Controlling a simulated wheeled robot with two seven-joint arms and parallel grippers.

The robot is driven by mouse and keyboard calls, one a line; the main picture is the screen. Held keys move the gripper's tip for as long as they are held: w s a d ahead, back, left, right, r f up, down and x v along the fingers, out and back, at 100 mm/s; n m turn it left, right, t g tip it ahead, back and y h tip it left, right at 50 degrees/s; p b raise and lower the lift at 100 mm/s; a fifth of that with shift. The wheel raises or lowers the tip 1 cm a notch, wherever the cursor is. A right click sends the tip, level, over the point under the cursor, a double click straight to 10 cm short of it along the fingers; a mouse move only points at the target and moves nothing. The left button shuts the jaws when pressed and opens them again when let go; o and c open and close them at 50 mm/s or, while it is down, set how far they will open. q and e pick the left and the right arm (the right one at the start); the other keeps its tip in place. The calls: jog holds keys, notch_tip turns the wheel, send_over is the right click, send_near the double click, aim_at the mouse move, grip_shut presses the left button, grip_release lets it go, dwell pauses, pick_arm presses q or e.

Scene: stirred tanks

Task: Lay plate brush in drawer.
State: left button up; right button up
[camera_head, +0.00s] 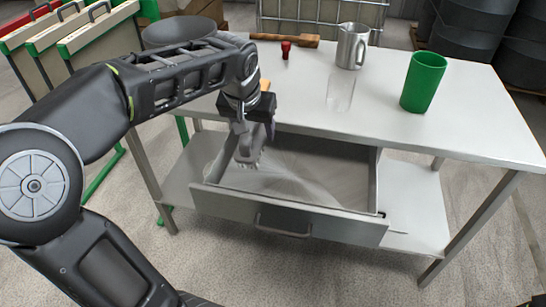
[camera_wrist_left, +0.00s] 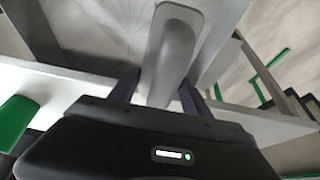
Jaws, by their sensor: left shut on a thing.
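My left gripper (camera_head: 252,128) is shut on a grey plate brush (camera_head: 246,153) and holds it over the left part of the open drawer (camera_head: 290,216). In the left wrist view the brush's grey handle (camera_wrist_left: 172,55) stands between the two dark fingers (camera_wrist_left: 158,92). The bristles cannot be made out clearly. The drawer is pulled out from under the table, and its visible floor looks bare. I cannot tell whether the brush touches the drawer floor. My right gripper is not in view.
On the white table (camera_head: 460,105) stand a green cup (camera_head: 423,82), a steel jug (camera_head: 351,46), a clear beaker (camera_head: 341,92) and a small red item (camera_head: 286,50). A wooden-handled tool (camera_head: 285,39) lies at the back. A lower shelf (camera_head: 415,205) runs beneath the drawer.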

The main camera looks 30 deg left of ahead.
pick_arm(q)
notch_tip(320, 180, down, 11)
jog(key=shift+f+b, duration=0.1)
jog(key=shift+b, duration=0.6)
jog(key=shift+w+a, duration=0.1)
jog(key=shift+w, duration=0.15)
jog(key=shift+w+a+f, duration=0.2)
jog(key=shift+w, duration=0.35)
jog(key=shift+w+a+f, duration=0.15)
jog(key=shift+w, duration=0.4)
jog(key=shift+w+a+f, duration=0.2)
jog(key=shift+w, duration=0.35)
jog(key=shift+f, duration=0.15)
jog(key=shift+f, duration=0.15)
jog(key=o, duration=1.5)
jog(key=shift+r, duration=0.25)
